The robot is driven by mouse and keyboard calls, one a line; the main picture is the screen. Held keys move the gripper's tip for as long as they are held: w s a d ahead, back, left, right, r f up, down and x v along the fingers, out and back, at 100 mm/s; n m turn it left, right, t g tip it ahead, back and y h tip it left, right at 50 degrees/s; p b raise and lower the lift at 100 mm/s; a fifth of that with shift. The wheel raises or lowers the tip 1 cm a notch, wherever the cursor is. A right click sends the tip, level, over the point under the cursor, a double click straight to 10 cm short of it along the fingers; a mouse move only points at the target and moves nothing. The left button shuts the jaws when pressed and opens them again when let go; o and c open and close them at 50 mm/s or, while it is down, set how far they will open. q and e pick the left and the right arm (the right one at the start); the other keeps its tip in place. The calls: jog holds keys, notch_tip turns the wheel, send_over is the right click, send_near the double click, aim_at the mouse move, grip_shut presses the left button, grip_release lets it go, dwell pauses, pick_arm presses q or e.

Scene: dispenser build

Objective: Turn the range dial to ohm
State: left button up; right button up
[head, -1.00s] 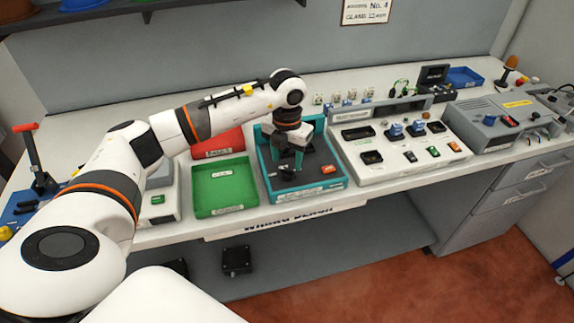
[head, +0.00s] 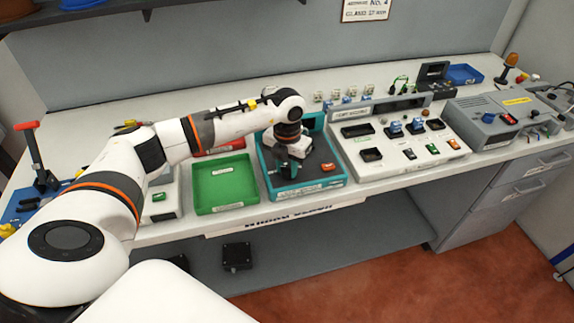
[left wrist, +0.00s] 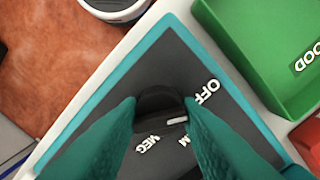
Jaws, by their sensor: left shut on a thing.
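The teal-edged tester unit (head: 308,193) with a dark top stands on the bench, and its dark face (left wrist: 120,77) fills much of the left wrist view. My left gripper (head: 288,172) is down over this face. In the left wrist view its two teal fingers (left wrist: 161,108) are shut on the black range dial (left wrist: 158,97), one on each side. A white pointer line (left wrist: 178,120) shows on the dial. The labels OFF (left wrist: 207,92) and MEG (left wrist: 147,143) are readable. A label ending in M (left wrist: 185,142) is partly hidden by the right finger. My right gripper is out of view.
A green tray (head: 224,185) stands left of the tester, with a red tray (head: 228,147) behind it. A white console (head: 395,172) with several switches and wells stands close on the right. A grey unit (head: 490,120) is farther right.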

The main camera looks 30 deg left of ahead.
pick_arm(q)
jog(key=shift+f+m+b, duration=0.15)
jog(key=shift+m+b, duration=0.95)
jog(key=m+b, duration=0.2)
jog(key=m, duration=0.1)
jog(key=shift+m+b, duration=0.3)
jog(key=m+b, duration=0.2)
jog(key=m, duration=0.2)
jog(key=shift+r+m+b, duration=0.2)
jog(key=shift+m+b, duration=0.4)
jog(key=shift+m, duration=0.4)
jog(key=o, duration=1)
jog(key=shift+c, duration=0.2)
